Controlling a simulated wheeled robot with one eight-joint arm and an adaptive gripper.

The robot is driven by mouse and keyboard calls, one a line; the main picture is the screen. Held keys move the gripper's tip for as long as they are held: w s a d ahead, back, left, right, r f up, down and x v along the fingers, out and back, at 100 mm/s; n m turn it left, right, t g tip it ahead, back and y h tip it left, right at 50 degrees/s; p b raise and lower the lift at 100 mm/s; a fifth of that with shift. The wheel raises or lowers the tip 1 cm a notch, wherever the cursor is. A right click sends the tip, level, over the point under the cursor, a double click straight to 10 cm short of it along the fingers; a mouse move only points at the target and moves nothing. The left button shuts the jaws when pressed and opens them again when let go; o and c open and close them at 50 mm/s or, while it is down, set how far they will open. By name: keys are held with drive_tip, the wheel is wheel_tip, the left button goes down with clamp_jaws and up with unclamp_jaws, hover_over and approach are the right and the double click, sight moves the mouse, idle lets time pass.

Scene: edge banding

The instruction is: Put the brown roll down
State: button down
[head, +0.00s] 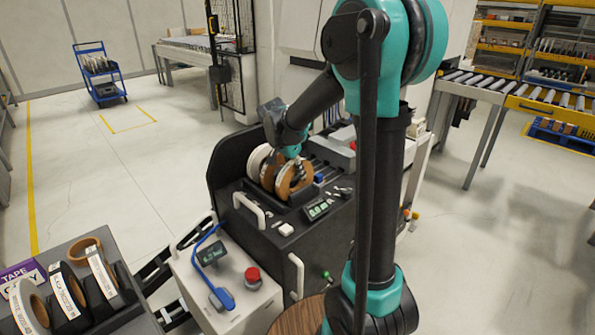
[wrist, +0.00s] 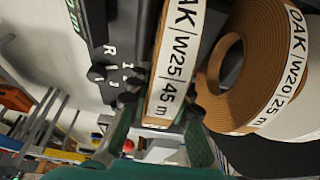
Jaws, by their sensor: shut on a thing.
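The brown roll (head: 295,182) has a white label in the wrist view reading OAK W25 45 m (wrist: 174,75). My gripper (head: 296,166) is shut on it, with a finger on either side of the band in the wrist view (wrist: 167,95). The roll stands on edge at the front of the black machine's top (head: 268,217). A second brown roll (wrist: 228,82), labelled OAK W20 25 m, stands close beside it, with a white roll (head: 257,162) beyond. The underside of the held roll is hidden, so I cannot tell whether it touches the machine.
A dark rack (head: 62,244) with several labelled rolls stands at bottom left. A grey control box (head: 212,262) with a red button (head: 253,275) is in front of the machine. A round wooden top (head: 298,318) is at the bottom. Open floor (head: 100,165) lies left.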

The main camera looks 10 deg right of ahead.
drive_tip(key=shift+f, duration=0.15)
drive_tip(key=c, duration=1.4)
unclamp_jaws()
drive_tip(key=shift+o, duration=0.2)
drive_tip(key=shift+r, duration=0.35)
drive_tip(key=v, duration=1.1)
drive_tip(key=shift+s+a+r, duration=0.15)
drive_tip(key=shift+s+r, duration=0.05)
drive_tip(key=shift+r, duration=0.05)
drive_tip(key=s+d+f+n, duration=0.2)
drive_tip(key=s+f, duration=0.1)
drive_tip(key=s, duration=0.1)
drive_tip(key=s+d+f+n+y, duration=0.1)
drive_tip(key=s+d+f+n, duration=0.1)
drive_tip(key=s+f, duration=0.1)
drive_tip(key=s+d+f+n+y, duration=0.1)
drive_tip(key=s+d+f+n, duration=0.1)
drive_tip(key=s+f, duration=0.2)
drive_tip(key=shift+s+d+f+t, duration=0.15)
drive_tip(key=shift+s+f+t, duration=0.15)
drive_tip(key=shift+f, duration=0.3)
drive_tip(key=s+d+f+n+t+y, duration=0.1)
drive_tip(key=s+f+n, duration=0.4)
drive_tip(key=s+f, duration=0.3)
drive_tip(key=s, duration=0.3)
drive_tip(key=shift+d+f+y, duration=0.2)
drive_tip(key=shift+f+y, duration=0.1)
drive_tip(key=shift+f, duration=0.05)
